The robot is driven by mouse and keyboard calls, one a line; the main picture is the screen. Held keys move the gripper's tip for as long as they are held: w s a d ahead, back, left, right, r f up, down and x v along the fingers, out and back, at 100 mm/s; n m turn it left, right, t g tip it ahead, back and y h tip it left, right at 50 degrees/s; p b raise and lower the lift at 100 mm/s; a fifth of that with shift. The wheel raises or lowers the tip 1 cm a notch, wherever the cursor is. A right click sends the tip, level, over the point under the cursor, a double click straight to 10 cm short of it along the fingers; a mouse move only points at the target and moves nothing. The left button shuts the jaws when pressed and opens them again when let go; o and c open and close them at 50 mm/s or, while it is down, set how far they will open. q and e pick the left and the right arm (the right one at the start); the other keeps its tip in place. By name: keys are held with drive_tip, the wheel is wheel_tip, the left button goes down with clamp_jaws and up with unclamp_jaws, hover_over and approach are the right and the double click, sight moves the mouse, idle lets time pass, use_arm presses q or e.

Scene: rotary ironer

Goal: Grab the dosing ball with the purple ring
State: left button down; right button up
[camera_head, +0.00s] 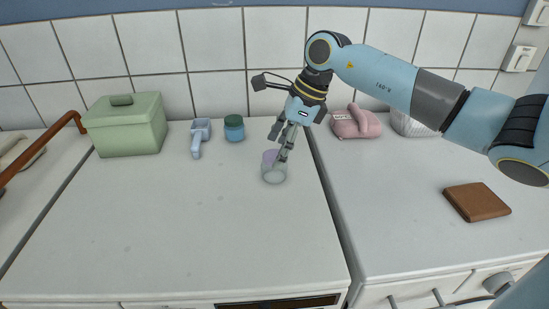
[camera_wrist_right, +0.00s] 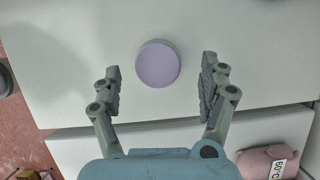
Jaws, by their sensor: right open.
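The dosing ball with the purple ring (camera_head: 273,173) is a small translucent cup with a lilac band, standing on the white top of the left machine near its right edge. In the right wrist view it shows as a round lilac disc (camera_wrist_right: 158,64) between and slightly beyond the fingertips. My right gripper (camera_head: 279,150) reaches down over it from the upper right. In the wrist view the right gripper's fingers (camera_wrist_right: 160,82) are wide apart, one on each side of the disc, with a gap to each. Part of the ball is hidden behind the fingers in the head view. My left gripper is out of view.
A pink bag (camera_head: 356,122) and a brown block (camera_head: 477,202) are on the right top. The left top's front is clear.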

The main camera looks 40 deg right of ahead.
sight(276, 155)
drive_tip(key=shift+p+x, duration=0.3)
drive_tip(key=shift+x, duration=0.85)
drive_tip(key=shift+w+a+f, duration=0.1)
drive_tip(key=shift+a+f, duration=0.15)
drive_tip(key=shift+f, duration=0.15)
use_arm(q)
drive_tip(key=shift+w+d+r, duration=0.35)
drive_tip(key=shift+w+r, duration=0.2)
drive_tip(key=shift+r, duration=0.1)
use_arm(e)
drive_tip(key=shift+c, duration=0.4)
drive_tip(key=shift+c, duration=1)
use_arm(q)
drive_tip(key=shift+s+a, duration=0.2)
use_arm(e)
drive_tip(key=c, duration=1)
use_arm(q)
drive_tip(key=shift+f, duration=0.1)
use_arm(e)
drive_tip(key=shift+r, duration=0.15)
